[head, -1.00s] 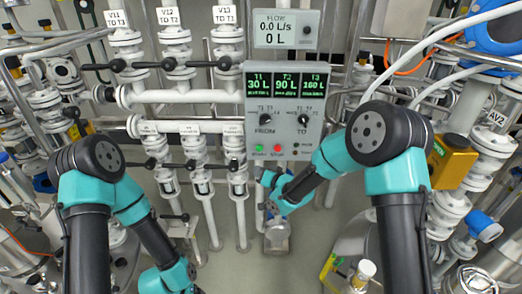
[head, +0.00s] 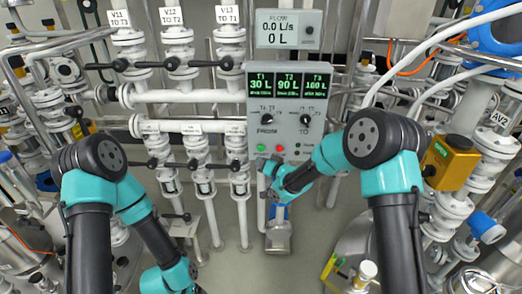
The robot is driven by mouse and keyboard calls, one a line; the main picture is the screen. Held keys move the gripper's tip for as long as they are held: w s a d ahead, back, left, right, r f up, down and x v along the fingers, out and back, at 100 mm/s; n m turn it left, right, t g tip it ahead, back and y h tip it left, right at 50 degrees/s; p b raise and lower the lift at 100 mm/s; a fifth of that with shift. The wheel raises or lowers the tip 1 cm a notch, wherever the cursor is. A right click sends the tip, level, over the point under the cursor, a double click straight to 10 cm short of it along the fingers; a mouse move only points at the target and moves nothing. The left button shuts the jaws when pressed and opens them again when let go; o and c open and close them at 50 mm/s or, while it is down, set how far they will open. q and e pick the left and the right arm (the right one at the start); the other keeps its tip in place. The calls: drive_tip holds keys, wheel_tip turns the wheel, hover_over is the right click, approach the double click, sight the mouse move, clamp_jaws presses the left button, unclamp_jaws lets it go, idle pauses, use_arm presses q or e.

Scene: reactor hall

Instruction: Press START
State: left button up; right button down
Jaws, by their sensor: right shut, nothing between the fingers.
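The grey control panel (head: 289,118) hangs at the centre, with green readouts of 30 L, 90 L and 160 L for T1, T2 and T3. Its FROM knob (head: 267,118) and TO knob (head: 305,119) sit below the readouts. The green START button (head: 260,148) is at the panel's lower left, with a red button (head: 279,148) to its right. My right gripper (head: 268,166) is shut and empty, just below these buttons in the picture. I cannot tell how far it is from the panel face. My left gripper is out of view below the bottom edge.
A flow display (head: 287,28) above reads 0.0 L/s and 0 L. White pipes and labelled valves V11 (head: 117,18), V12 and V13 fill the left. A yellow box (head: 448,160) and valve AV2 stand at the right. Floor shows below the panel.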

drive_tip(key=shift+w+d, duration=0.1)
drive_tip(key=shift+w, duration=1.75)
drive_tip(key=shift+w, duration=0.1)
idle(0.5)
drive_tip(key=shift+w, duration=0.3)
drive_tip(key=shift+w, duration=0.5)
idle(1.2)
drive_tip(key=shift+s, duration=0.95)
drive_tip(key=s, duration=0.5)
idle(0.4)
